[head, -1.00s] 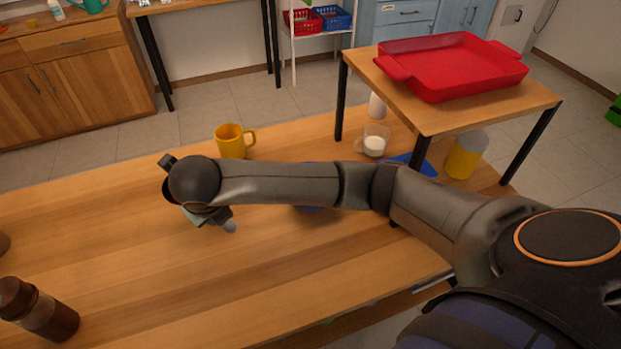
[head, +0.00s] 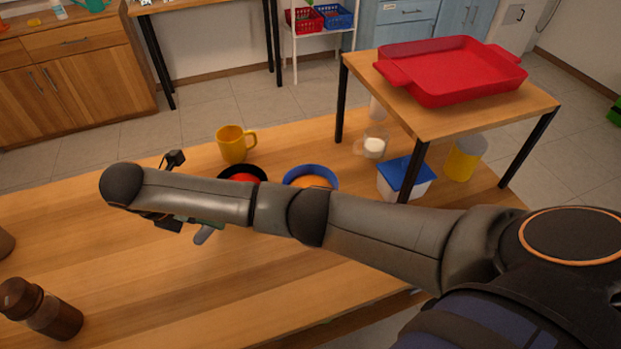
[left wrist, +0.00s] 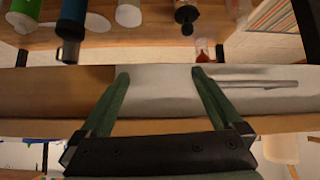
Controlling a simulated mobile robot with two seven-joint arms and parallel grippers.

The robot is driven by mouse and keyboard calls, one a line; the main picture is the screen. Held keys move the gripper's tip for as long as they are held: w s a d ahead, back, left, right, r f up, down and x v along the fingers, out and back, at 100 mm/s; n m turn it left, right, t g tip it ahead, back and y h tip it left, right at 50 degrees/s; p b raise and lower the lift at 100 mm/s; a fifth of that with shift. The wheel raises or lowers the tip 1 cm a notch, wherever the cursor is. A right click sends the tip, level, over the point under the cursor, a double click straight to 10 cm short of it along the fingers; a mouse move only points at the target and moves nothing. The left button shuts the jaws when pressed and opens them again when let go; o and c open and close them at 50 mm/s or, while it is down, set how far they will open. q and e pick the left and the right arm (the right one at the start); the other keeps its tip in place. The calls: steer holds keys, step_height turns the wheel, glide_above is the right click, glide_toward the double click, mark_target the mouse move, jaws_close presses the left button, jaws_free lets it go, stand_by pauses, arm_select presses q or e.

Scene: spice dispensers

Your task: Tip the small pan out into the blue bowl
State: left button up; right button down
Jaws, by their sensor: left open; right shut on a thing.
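The blue bowl (head: 331,183) stands on the table with something orange in it, partly behind my right arm. To its left is a round black-rimmed vessel (head: 262,169) with red contents, its lower part hidden by the arm. I cannot tell if it is the small pan. My right gripper (head: 190,226) is over the table left of both, mostly hidden under the wrist. It is shut on a grey thing (head: 205,234) that shows only in part. My left gripper (left wrist: 160,74) is open with nothing between its green fingers, and is outside the head view.
A yellow mug (head: 232,146) stands behind the black-rimmed vessel. A glass cup (head: 373,146), a blue-lidded box (head: 404,179) and a yellow container (head: 465,158) are to the right. A raised stand holds a red tray (head: 450,72). A brown bottle (head: 42,310) is front left.

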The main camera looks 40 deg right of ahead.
steer(key=shift+r, duration=0.1)
steer(key=r+p, duration=0.1)
steer(key=d+y+p, duration=0.1)
steer(key=p, duration=0.1)
steer(key=shift+s+r, duration=0.35)
steer(key=shift+r, duration=0.05)
steer(key=shift+s+d+r+m+t+y+p, duration=0.1)
steer(key=shift+s+d+r+t+y+p, duration=0.25)
steer(key=shift+d+r+y+p, duration=0.3)
steer(key=shift+s+d+r+m+t+y+p, duration=0.1)
steer(key=shift+s+d+r+t+y+p, duration=0.3)
steer(key=shift+d+p, duration=0.25)
steer(key=shift+s+d+r+m+t+y+p, duration=0.1)
steer(key=shift+s+d+r+t+y+p, duration=0.25)
steer(key=shift+d+r+y+p, duration=0.3)
steer(key=shift+d+f, duration=0.1)
steer(key=shift+d, duration=0.05)
steer(key=shift+s+d+r+t+y, duration=0.3)
steer(key=shift+s+d+r+y, duration=0.15)
steer(key=shift+d, duration=0.25)
steer(key=shift+r, duration=0.1)
